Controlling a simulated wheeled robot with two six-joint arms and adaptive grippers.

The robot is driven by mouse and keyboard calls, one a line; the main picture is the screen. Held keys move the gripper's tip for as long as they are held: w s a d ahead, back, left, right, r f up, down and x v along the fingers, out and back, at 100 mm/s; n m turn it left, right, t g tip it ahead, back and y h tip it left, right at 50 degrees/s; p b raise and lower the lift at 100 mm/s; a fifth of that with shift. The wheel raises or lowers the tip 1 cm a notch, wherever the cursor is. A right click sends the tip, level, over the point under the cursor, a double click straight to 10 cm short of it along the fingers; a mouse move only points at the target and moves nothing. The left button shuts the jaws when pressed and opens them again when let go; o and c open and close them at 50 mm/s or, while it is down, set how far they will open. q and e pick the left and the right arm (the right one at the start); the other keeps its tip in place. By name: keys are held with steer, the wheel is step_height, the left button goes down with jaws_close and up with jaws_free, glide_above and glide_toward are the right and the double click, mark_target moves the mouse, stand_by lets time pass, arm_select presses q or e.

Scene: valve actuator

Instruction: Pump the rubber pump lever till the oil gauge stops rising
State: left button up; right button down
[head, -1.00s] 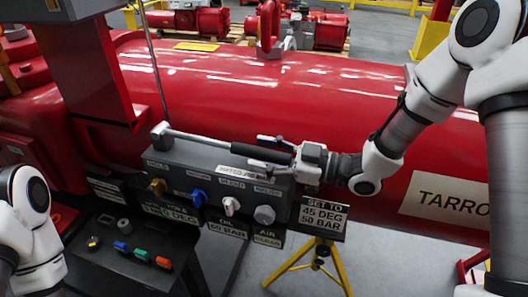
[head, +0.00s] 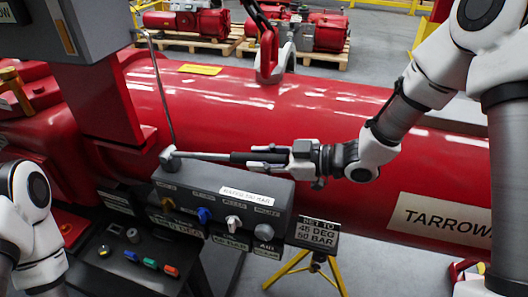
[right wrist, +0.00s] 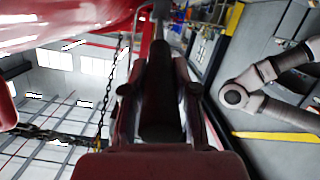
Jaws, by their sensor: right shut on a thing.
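The pump lever is a metal rod (head: 202,155) with a black rubber grip (head: 240,157). It runs right from a pivot at the left end of the grey control box (head: 270,212) and lies nearly level above the box's back edge. My right gripper (head: 268,155) is shut on the grip near its end. In the right wrist view the dark grip (right wrist: 160,95) lies between the two fingers. My left arm shows at the left edge, but its gripper is out of view. No oil gauge can be made out in these views.
The box front carries several knobs, among them a blue knob (head: 204,215) and a white knob (head: 234,222). A sign (head: 318,233) reads 45 DEG, 50 BAR. A large red cylinder (head: 330,120) lies behind the box. A dark panel with coloured buttons (head: 150,263) stands at lower left.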

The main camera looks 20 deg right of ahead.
steer(key=shift+g+h, duration=0.7)
steer(key=shift+h, duration=0.2)
steer(key=r+p, duration=0.2)
steer(key=a+r+p, duration=0.1)
steer(key=r+p, duration=0.1)
steer(key=w+r+p, duration=0.1)
steer(key=r+p, duration=0.1)
steer(key=shift+a+r+p, duration=0.1)
steer(key=shift+a+p, duration=0.1)
steer(key=shift+p, duration=0.15)
steer(key=shift+w+a, duration=0.15)
arm_select(q)
step_height(320, 180, up, 9)
arm_select(e)
steer(key=c, duration=0.9)
jaws_free()
steer(key=shift+f, duration=0.2)
